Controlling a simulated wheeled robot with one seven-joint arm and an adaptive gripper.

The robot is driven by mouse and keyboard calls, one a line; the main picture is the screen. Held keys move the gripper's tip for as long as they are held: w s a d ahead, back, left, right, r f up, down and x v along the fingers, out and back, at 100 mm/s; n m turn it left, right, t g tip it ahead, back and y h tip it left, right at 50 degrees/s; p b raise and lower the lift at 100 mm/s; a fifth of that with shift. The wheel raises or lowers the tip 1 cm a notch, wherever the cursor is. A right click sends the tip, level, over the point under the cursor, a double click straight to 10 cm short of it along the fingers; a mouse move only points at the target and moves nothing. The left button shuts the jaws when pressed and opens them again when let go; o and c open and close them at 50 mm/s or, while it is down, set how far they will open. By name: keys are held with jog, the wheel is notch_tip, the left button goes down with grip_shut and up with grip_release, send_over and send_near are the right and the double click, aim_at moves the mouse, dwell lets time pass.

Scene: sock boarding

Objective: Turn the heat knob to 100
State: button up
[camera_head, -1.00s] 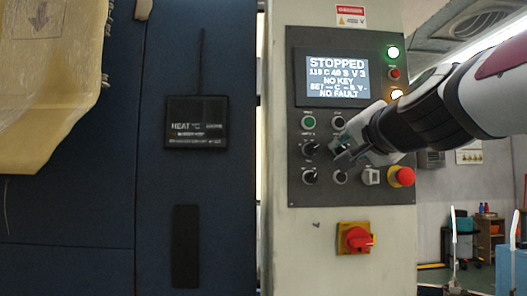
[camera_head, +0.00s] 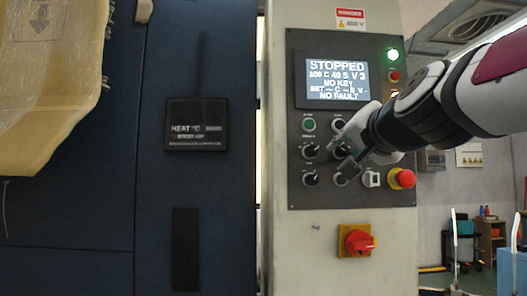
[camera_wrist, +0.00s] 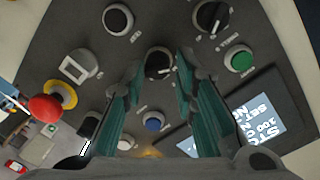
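The grey control panel (camera_head: 300,200) carries several dark knobs. My gripper (camera_head: 343,152) is at the right-hand knob of the middle row and partly covers it in the head view. In the wrist view, this knob (camera_wrist: 160,62) lies between the tips of my two green fingers (camera_wrist: 160,80). The fingers stand apart with dark panel visible beside the knob; firm contact does not show. Its label is too small to read. The display (camera_head: 337,79) reads STOPPED, with a first value of about 100 or 108 C; its last digit is blurred. The display shows partly in the wrist view (camera_wrist: 258,122).
A red rotary switch (camera_head: 357,240) sits below the panel.

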jog(key=shift+o, duration=0.5)
jog(key=shift+f, duration=0.1)
jog(key=shift+s, duration=0.2)
jog(key=s, duration=1.1)
jog(key=shift+s+r, duration=0.3)
jog(key=shift+r, duration=0.15)
